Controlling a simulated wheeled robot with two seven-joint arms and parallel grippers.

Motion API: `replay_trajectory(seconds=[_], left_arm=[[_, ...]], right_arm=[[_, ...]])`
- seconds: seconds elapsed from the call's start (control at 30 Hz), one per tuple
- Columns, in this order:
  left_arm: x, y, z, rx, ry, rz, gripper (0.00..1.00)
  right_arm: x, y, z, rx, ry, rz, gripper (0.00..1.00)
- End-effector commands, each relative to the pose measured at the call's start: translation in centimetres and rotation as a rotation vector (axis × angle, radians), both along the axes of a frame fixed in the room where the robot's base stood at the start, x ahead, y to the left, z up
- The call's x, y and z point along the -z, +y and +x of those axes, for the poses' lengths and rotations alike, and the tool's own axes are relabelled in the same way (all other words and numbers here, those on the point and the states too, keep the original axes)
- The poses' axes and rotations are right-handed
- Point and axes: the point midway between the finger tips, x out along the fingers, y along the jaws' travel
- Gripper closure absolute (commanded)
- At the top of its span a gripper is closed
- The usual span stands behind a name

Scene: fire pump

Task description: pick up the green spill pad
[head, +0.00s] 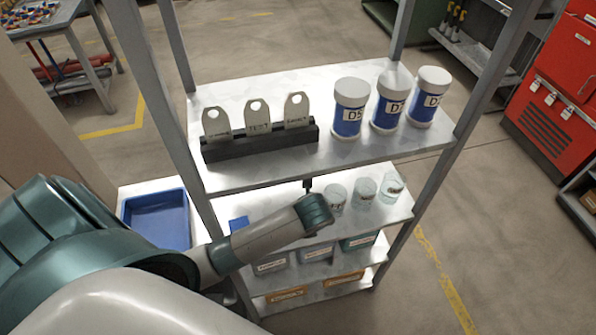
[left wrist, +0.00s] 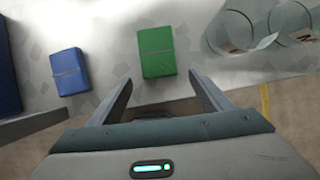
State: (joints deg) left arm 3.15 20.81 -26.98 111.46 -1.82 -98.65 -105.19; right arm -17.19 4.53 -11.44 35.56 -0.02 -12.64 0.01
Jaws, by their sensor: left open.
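The green spill pad (left wrist: 156,52) lies flat on a grey shelf in the left wrist view, a little beyond my fingertips and roughly centred between them. In the head view I cannot see it; my arm or the upper shelf hides it. My left gripper (left wrist: 161,78) is open and empty, its two fingers apart and short of the pad in the picture. In the head view its wrist reaches over the middle shelf (head: 400,212), and a dark finger (head: 307,184) shows below the upper shelf. My right gripper is not in view.
A blue pad (left wrist: 69,71) lies left of the green one. Clear beakers (head: 364,190) stand to the right. The upper shelf (head: 235,95) overhangs, with labelled tags and blue-white jars (head: 351,107). A blue tray (head: 157,220) is at left.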

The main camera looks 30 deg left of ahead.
Motion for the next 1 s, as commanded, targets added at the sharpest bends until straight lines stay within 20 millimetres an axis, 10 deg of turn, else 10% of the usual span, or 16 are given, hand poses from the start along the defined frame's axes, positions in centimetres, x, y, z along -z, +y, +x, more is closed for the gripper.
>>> replay_trajectory(seconds=[0.77, 1.0], left_arm=[[-0.3, 3.0, 2.8, -0.002, 0.0, 0.0, 0.27], [2.4, 3.6, 3.4, 0.0, 0.001, -0.001, 0.27]], right_arm=[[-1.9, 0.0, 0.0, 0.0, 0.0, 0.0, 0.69], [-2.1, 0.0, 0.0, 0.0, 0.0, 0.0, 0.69]])
